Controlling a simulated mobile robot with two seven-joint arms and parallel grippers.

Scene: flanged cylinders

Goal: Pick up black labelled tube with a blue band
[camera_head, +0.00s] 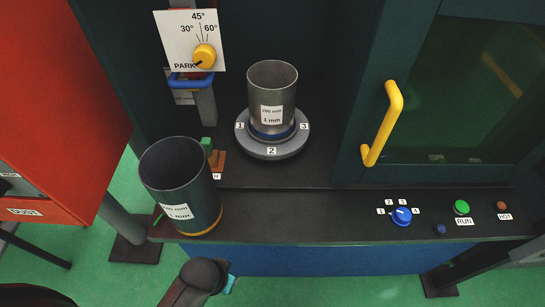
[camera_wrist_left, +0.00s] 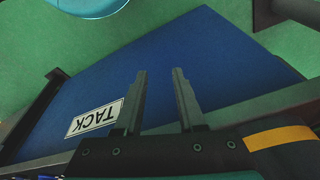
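A grey metallic tube (camera_head: 272,88) with a white label and a blue band (camera_head: 272,132) at its foot stands upright on a round numbered base (camera_head: 272,150). A darker, near-black tube (camera_head: 180,180) with a white label and an orange band stands upright at the shelf's front left. My left gripper (camera_wrist_left: 160,100) is open and empty in the left wrist view, its fingers apart before a blue panel. In the head view only part of my left arm shows at the bottom; its fingers are not visible there. My right gripper is not in view.
A blue panel (camera_wrist_left: 210,60) labelled TACK fills much of the wrist view. A yellow door handle (camera_head: 385,122) juts out at right. A blue dial (camera_head: 401,216) and a green RUN button (camera_head: 462,207) sit on the front ledge. A yellow knob (camera_head: 204,56) is behind.

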